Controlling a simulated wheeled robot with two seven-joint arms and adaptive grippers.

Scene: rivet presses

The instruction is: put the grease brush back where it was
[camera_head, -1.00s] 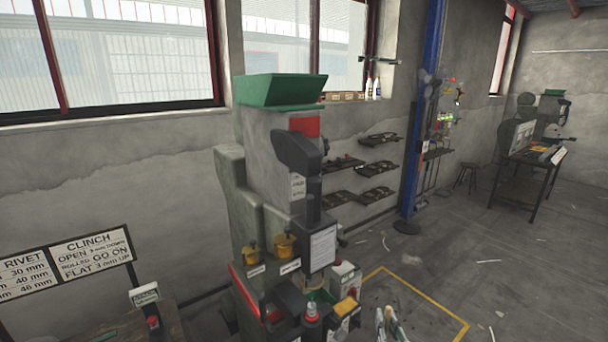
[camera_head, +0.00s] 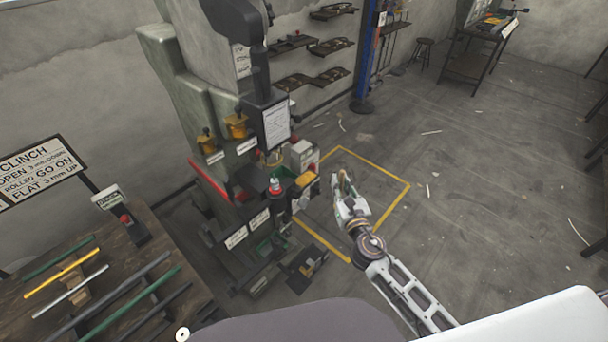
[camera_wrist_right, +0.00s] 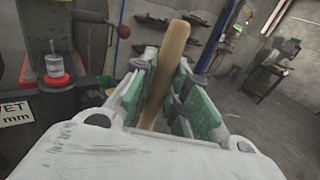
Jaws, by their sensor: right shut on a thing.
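My right gripper (camera_head: 346,190) is held out over the floor to the right of the rivet press (camera_head: 188,78). In the right wrist view the gripper (camera_wrist_right: 163,92) is shut on a wooden handle, which I take to be the grease brush (camera_wrist_right: 168,68). The handle stands up between the green finger pads, leaning slightly to the right. The brush's lower end is hidden by the gripper. In the head view the brush is too small to make out clearly. My left gripper is not in view.
A workbench (camera_head: 170,240) with coloured rods stands at the left. Wall shelves (camera_head: 327,47) and a stool (camera_head: 421,52) are farther back.

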